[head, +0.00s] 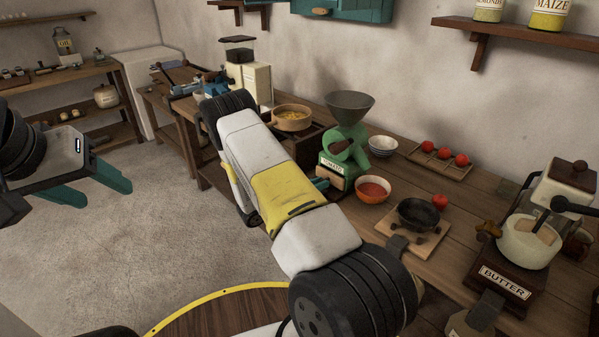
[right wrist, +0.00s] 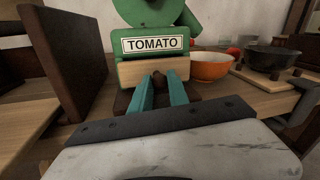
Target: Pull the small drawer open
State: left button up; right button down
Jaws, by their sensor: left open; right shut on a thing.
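The green mill (head: 346,150) with a grey hopper and a TOMATO label stands on the wooden counter. In the right wrist view, the small drawer (right wrist: 133,73) is a pale wooden front just below the label. My right gripper (right wrist: 162,84) has its teal fingers closed in front of the drawer, at its small dark knob, which they partly hide. I cannot tell whether the drawer stands out at all. My left gripper (head: 98,188) is open and empty over the floor at the left.
An orange bowl (head: 373,189) stands right of the mill. A dark bowl (head: 418,213) sits on a board beyond it. In the right wrist view a dark upright wooden panel (right wrist: 68,62) stands left of the mill. A BUTTER machine (head: 505,283) is at the far right.

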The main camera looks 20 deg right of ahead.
jog(key=shift+a, duration=0.1)
jog(key=s+a, duration=0.2)
jog(key=a, duration=0.4)
jog(key=shift+s+a, duration=0.3)
jog(key=shift+s, duration=0.05)
jog(key=c, duration=1.3)
grip_release()
jog(key=shift+o, duration=0.2)
jog(key=s+a, duration=0.1)
jog(key=a, duration=0.6)
jog(key=shift+s+a, duration=0.25)
jog(key=shift+a, duration=0.05)
